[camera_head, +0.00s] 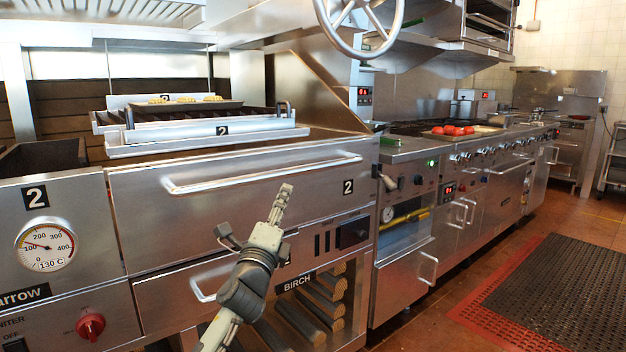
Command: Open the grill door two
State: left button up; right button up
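The steel front marked "2" (135,211) is the grill door, flat and shut in its frame. Its long horizontal bar handle (262,174) runs across the upper part, with a "2" label (348,187) at its right end. My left gripper (284,192) is in front of this door, pointing up, its tip near and just below the handle in the picture. I cannot tell whether it touches the metal. Nothing shows in its grasp, and its finger spacing cannot be made out from this angle. My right gripper is out of view.
A lower handle (204,292) is partly behind my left arm. A log rack marked "BIRCH" (296,283) is below right. A dial (45,245) and red knob (90,326) are at left. A handwheel (361,22) hangs above. The floor at right has a dark mat (560,290).

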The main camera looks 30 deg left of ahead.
aim_at(290, 176)
pick_arm(q)
jog(key=r, duration=0.1)
jog(key=r+m, duration=0.1)
jog(key=r, duration=0.1)
jog(key=shift+w+t, duration=0.25)
jog(key=shift+t, duration=0.05)
jog(key=x, duration=0.6)
jog(key=shift+d+f+p, duration=0.1)
jog(key=shift+p, duration=0.3)
jog(key=shift+w, duration=0.55)
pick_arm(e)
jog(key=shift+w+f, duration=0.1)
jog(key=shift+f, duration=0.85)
pick_arm(q)
grip_shut()
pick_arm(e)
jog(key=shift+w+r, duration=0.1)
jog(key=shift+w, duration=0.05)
